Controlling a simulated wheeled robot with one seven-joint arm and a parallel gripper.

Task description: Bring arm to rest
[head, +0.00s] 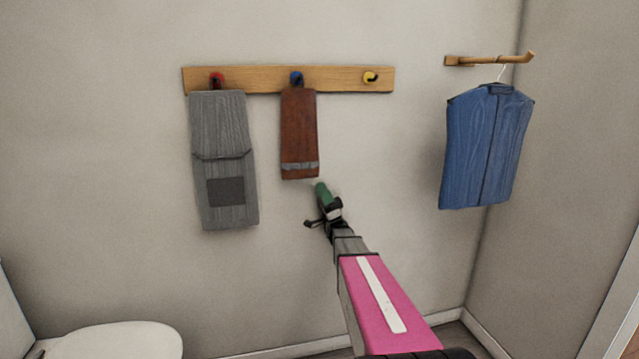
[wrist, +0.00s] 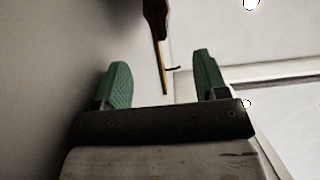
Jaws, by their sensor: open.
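My arm reaches up from the lower right of the head view toward the wall. My gripper (head: 321,190) has green fingers and is just below the lower right corner of a hanging brown cloth (head: 299,135). The cloth has a grey band near its bottom and hangs from the blue hook (head: 296,77). In the wrist view my gripper (wrist: 161,80) has its two green fingers spread wide, with nothing held between them. A brown hanging shape (wrist: 157,35) shows beyond the fingers; I cannot tell for sure what it is.
A wooden rail (head: 335,80) on the wall also carries a red hook with a grey cloth (head: 224,160) and an empty yellow hook (head: 370,77). A blue garment (head: 487,145) hangs from a wooden peg (head: 490,60) at right. A white rounded surface (head: 115,340) is at lower left.

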